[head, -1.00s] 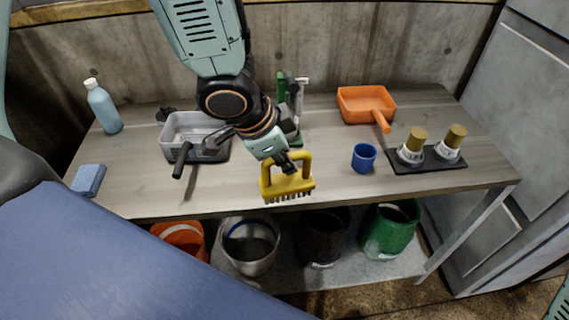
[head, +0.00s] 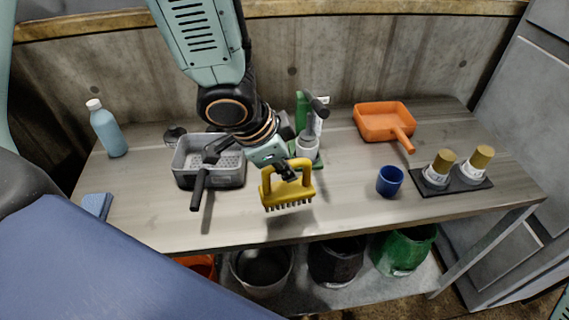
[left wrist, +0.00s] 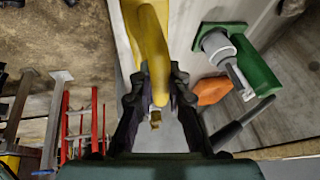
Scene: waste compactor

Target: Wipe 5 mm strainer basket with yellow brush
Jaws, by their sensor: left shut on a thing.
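My left gripper (head: 289,169) is shut on the handle of the yellow brush (head: 288,194), whose bristles point down over the front middle of the bench, clear of the basket. In the left wrist view the fingers (left wrist: 158,98) close on the yellow handle (left wrist: 150,40). A grey rectangular basket with a perforated bottom (head: 231,168), seemingly the 5 mm strainer basket, sits on the bench left of the brush. A black handle (head: 199,190) extends from it toward the front. My forearm passes above its right side. My right gripper is not in view.
Right of the brush are a green stand (head: 303,112) with a black-handled tool, a blue cup (head: 390,181), an orange scoop (head: 383,121) and two brown-topped fittings (head: 439,168). Left are a blue bottle (head: 107,130) and blue sponge (head: 96,205). Buckets (head: 262,268) stand below.

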